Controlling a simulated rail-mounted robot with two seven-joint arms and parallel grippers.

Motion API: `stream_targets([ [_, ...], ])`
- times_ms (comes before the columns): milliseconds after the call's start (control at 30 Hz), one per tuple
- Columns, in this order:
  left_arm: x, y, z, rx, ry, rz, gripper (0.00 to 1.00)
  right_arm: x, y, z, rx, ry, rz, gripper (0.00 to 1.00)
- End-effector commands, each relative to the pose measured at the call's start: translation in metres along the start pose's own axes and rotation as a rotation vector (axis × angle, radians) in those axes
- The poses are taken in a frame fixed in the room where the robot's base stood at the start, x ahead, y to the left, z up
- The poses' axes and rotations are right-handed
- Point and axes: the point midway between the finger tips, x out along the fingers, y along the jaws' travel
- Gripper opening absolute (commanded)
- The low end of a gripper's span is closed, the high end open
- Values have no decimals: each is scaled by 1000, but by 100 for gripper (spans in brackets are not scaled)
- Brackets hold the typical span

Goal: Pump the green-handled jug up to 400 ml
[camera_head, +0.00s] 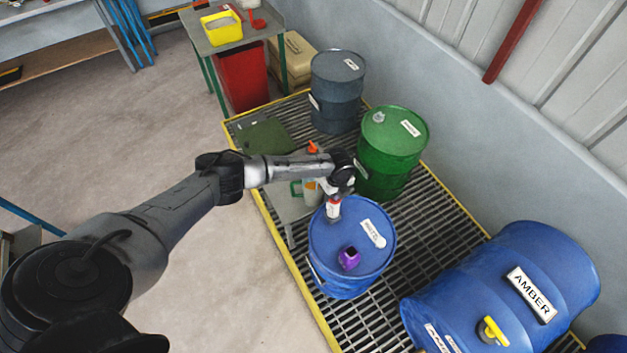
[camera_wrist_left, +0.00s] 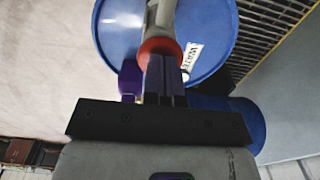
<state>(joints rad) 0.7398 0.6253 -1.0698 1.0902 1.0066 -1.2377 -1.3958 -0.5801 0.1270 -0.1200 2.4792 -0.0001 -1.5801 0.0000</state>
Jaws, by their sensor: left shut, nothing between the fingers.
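The jug (camera_head: 311,195) with a green handle stands on a small grey stand (camera_head: 289,211) beside the blue drum, partly hidden by my left arm. Its liquid level cannot be read. The blue drum (camera_head: 326,252) has a white label, a purple piece (camera_head: 348,258) and a pale fitting with a red band (camera_head: 333,208) on its top. My left gripper (camera_wrist_left: 165,80) is shut and empty, its fingers right at the red-banded fitting, which also shows in the left wrist view (camera_wrist_left: 160,47); contact cannot be told. My right gripper is not in view.
A green drum (camera_head: 391,155) and a dark blue-grey drum (camera_head: 336,95) stand behind. A blue drum labelled AMBER (camera_head: 545,255) lies on its side at right. Yellow-edged grating (camera_head: 385,315) lies under them. A table with a yellow tub (camera_head: 221,28) stands at the back. The left floor is clear.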

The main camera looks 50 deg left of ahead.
Motion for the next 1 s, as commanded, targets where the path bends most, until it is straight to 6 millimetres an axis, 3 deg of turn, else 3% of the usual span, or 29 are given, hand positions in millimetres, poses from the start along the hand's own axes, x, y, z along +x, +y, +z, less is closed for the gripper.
stream_targets([
  [367, -8, 1, 0, 0, 0, 3, 0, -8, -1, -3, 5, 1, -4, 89],
  [1000, -51, 1, 0, 0, 0, 2, 0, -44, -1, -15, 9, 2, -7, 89],
])
